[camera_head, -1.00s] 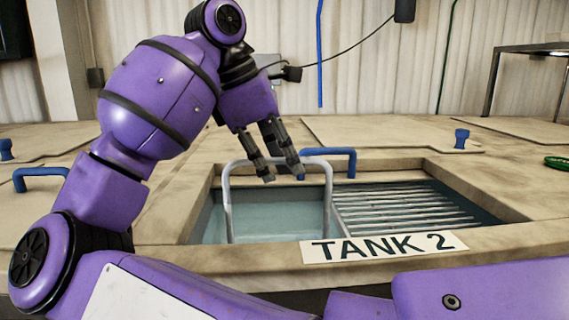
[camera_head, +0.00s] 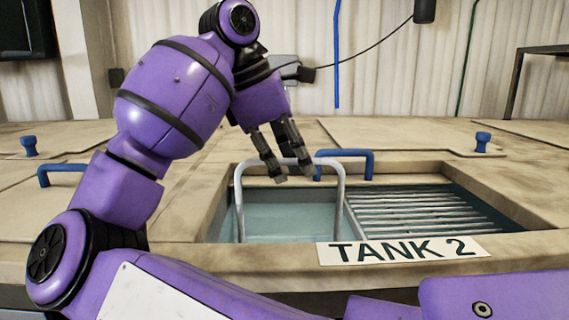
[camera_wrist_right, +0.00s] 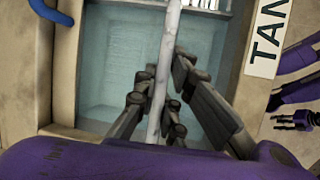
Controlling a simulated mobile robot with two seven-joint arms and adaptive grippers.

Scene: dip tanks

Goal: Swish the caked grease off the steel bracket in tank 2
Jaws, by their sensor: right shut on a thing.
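Tank 2 (camera_head: 225,252) is an open, water-filled opening in the bench, with its label plate (camera_head: 403,250) on the front rim. A silver U-shaped handle (camera_head: 240,205) stands upright in the left part of the tank, its legs running into the water. My right gripper (camera_head: 293,179) is at the top bar of this handle. In the right wrist view, the right gripper's fingers (camera_wrist_right: 155,103) are shut around the pale bar (camera_wrist_right: 170,45). The steel bracket and its grease cannot be made out. What seems to be my left gripper (camera_wrist_right: 298,119) shows small at the right edge of the wrist view.
A slatted metal rack (camera_head: 420,212) fills the right part of the tank opening. A blue bent handle (camera_head: 345,155) stands at the tank's back edge. Closed lids with a blue knob (camera_head: 482,141) and another blue handle (camera_head: 60,170) lie around it.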

